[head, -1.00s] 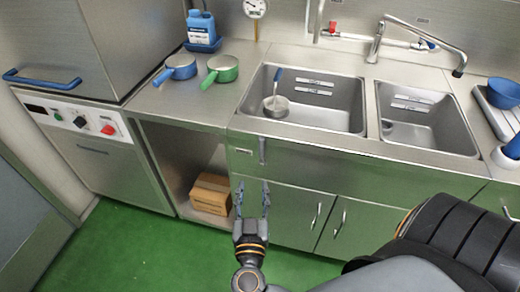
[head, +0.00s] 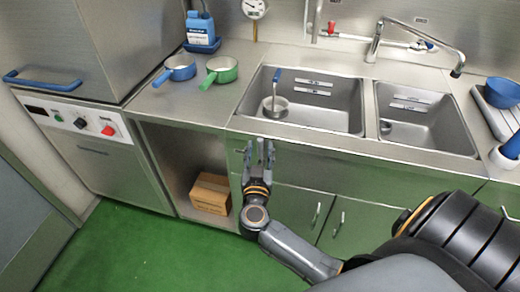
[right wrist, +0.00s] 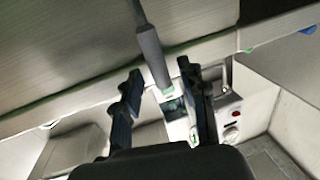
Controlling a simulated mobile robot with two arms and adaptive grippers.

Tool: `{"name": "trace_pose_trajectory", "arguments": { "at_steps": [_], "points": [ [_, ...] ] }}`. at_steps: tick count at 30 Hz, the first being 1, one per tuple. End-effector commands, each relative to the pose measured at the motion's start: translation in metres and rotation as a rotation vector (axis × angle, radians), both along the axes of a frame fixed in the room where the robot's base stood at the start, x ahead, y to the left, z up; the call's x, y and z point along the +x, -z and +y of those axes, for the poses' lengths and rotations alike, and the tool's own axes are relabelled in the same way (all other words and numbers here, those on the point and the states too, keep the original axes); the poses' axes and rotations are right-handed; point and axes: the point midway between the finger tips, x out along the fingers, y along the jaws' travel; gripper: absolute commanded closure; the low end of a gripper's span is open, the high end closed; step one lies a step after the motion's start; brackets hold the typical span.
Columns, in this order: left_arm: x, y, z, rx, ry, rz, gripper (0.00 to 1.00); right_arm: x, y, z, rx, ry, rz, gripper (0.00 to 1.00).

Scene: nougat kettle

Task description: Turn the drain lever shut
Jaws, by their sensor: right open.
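The drain lever (right wrist: 152,52) is a grey rod with a thicker dark grip. In the right wrist view it comes down from the top, tilted, with its lower end between the fingertips. My right gripper (right wrist: 160,90) is open, one finger on each side of the lever; I see a gap on the left, while the right finger looks close to it. In the head view the right gripper (head: 259,152) is in front of the sink cabinet, just below the counter edge, and mostly hides the lever. My left gripper is not in view.
The double sink (head: 305,115) is above, with a ladle (head: 276,103) in its left basin. Blue (head: 180,68) and green (head: 222,70) pans stand on the counter to the left. A cardboard box (head: 210,193) sits in the open bay. The green floor (head: 170,250) is clear.

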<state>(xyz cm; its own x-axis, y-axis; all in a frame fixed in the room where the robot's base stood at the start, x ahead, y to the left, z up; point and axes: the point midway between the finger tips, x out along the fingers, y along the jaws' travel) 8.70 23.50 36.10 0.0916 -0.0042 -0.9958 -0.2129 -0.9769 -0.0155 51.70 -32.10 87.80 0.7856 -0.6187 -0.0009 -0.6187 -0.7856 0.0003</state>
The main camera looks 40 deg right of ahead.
Motion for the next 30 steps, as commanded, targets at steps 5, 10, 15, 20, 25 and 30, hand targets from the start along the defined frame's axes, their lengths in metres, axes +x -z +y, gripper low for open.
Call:
{"name": "trace_pose_trajectory", "arguments": {
  "at_steps": [5,10,15,20,25,30],
  "points": [
    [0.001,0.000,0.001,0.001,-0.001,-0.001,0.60,0.002,0.000,-0.002,0.000,0.000,0.000,0.58],
    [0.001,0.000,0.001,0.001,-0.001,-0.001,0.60,0.002,0.000,-0.002,0.000,0.000,0.000,0.64],
    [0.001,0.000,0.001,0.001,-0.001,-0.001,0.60,0.002,0.000,-0.002,0.000,0.000,0.000,0.99],
    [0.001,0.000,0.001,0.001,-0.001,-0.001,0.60,0.002,0.000,-0.002,0.000,0.000,0.000,1.00],
    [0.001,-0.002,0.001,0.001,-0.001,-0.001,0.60,0.001,-0.001,-0.001,-0.002,0.000,0.003,1.00],
    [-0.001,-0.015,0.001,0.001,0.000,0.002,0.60,-0.002,-0.004,0.001,-0.019,0.000,0.026,1.00]
  ]
}}
